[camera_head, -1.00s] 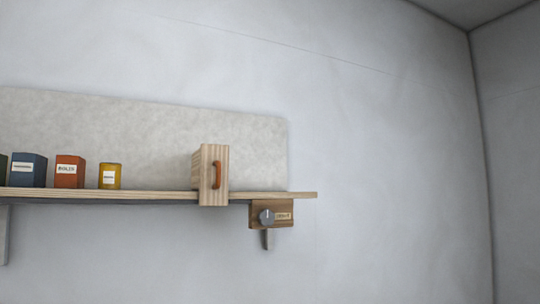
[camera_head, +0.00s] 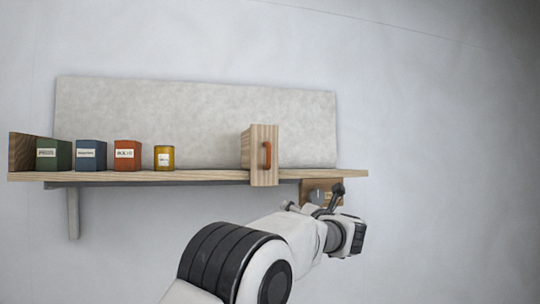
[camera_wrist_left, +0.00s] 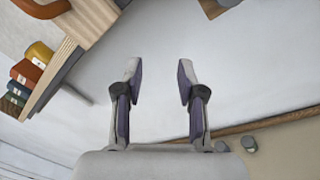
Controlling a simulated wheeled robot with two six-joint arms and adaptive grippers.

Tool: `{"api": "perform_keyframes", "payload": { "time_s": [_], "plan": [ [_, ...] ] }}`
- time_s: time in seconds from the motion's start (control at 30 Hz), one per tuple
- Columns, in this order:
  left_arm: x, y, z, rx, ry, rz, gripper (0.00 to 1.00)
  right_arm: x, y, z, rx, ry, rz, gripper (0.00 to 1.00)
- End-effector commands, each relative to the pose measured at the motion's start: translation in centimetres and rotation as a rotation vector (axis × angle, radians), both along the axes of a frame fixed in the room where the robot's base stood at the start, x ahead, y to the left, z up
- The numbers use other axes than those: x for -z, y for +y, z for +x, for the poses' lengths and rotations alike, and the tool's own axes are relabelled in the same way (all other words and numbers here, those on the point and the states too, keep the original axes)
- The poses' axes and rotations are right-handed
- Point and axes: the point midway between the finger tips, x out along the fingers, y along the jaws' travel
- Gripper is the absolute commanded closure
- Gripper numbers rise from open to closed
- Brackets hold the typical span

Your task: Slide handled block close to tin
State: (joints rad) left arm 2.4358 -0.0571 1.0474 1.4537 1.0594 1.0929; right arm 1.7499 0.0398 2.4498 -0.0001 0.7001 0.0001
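The handled block (camera_head: 259,150) is a pale wooden upright block with an orange handle (camera_head: 267,155) on its front. It stands at the front of the shelf, its lower end reaching below the shelf edge. The yellow tin (camera_head: 164,157) stands to its left with a clear gap between them. In the left wrist view the block (camera_wrist_left: 95,18) is at the upper left and the tin (camera_wrist_left: 38,54) is beyond it. My left gripper (camera_head: 326,201) is below and right of the block, in front of the knob box. Its fingers (camera_wrist_left: 158,70) are apart and empty. My right gripper is out of view.
The wooden shelf (camera_head: 205,176) also holds red (camera_head: 127,154), blue (camera_head: 91,154) and green (camera_head: 54,154) containers left of the tin, and an end board (camera_head: 27,152). A wooden knob box (camera_head: 308,188) hangs under its right end. A grey panel (camera_head: 200,110) stands behind.

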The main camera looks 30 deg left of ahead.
Motion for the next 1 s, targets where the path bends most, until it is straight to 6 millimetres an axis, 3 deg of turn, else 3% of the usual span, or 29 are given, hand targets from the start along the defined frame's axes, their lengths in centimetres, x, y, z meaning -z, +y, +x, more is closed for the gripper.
{"api": "perform_keyframes", "payload": {
  "time_s": [0.03,0.1,0.2,0.37,0.7,1.0],
  "plan": [
    [-5.6,-0.2,-1.7,-0.019,-0.192,-0.114,0.61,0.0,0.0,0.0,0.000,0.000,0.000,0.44],
    [-10.7,-0.5,-4.0,-0.032,-0.400,-0.259,0.61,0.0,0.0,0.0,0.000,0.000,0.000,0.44],
    [-14.4,-0.9,-5.9,-0.033,-0.560,-0.379,0.61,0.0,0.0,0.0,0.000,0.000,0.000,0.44],
    [-15.4,0.2,-5.7,-0.036,-0.594,-0.410,0.61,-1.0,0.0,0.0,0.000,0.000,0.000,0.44],
    [-15.4,5.3,-2.7,-0.035,-0.589,-0.406,0.61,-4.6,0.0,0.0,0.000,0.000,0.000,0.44],
    [-15.0,5.9,-2.4,-0.033,-0.589,-0.404,0.61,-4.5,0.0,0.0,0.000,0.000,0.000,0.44]
  ]
}}
